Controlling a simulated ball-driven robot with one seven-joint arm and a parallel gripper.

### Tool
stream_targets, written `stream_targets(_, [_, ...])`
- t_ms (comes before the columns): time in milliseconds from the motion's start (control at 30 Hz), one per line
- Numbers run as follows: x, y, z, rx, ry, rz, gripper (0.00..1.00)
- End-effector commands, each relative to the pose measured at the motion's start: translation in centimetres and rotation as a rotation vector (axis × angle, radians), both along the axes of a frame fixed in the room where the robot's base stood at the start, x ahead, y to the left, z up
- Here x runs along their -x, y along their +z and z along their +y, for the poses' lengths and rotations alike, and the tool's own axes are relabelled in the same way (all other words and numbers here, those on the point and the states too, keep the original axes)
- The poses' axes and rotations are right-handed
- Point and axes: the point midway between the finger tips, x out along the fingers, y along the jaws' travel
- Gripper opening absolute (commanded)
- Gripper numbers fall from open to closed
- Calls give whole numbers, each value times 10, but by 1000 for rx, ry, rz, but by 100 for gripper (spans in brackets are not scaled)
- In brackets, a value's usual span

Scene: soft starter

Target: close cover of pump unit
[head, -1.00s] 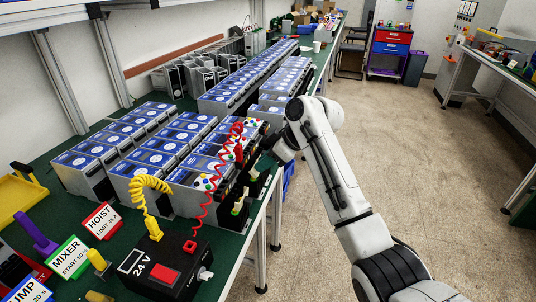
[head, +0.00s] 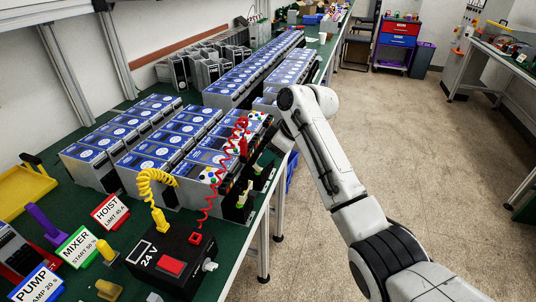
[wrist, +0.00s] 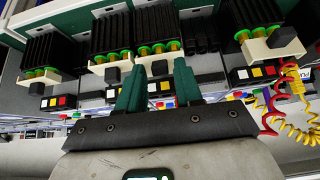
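Several grey units with blue tops (head: 190,150) stand in rows on the green bench; I cannot tell which is the pump unit. In the wrist view, black finned units (wrist: 108,33) carry green-and-yellow terminals and pale cover-like pieces (wrist: 115,66). Whether those covers are open or shut is unclear. My gripper (wrist: 158,80) has two green fingers, apart, with nothing seen held between them. They point at the unit fronts; contact cannot be judged. In the head view it is mostly hidden behind my arm, beside the front row.
A black 24 V box (head: 168,262) has a yellow coiled cable (head: 157,180) and a red coiled cable (head: 232,150) running over the nearest units. PUMP (head: 35,285), MIXER (head: 76,249) and HOIST (head: 110,212) signs stand at left.

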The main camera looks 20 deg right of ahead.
Motion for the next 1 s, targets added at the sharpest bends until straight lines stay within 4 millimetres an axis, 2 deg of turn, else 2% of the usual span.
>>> stream_targets(100, [0, 0, 0, 0, 1, 1, 45])
stream_targets(433, [2, 6, -3, -1, 0, -1, 45])
stream_targets(567, [8, 22, -12, -1, -1, -3, 45])
stream_targets(800, [23, 61, -33, -1, -1, -4, 45])
stream_targets(1000, [32, 83, -45, 0, -1, -1, 45])
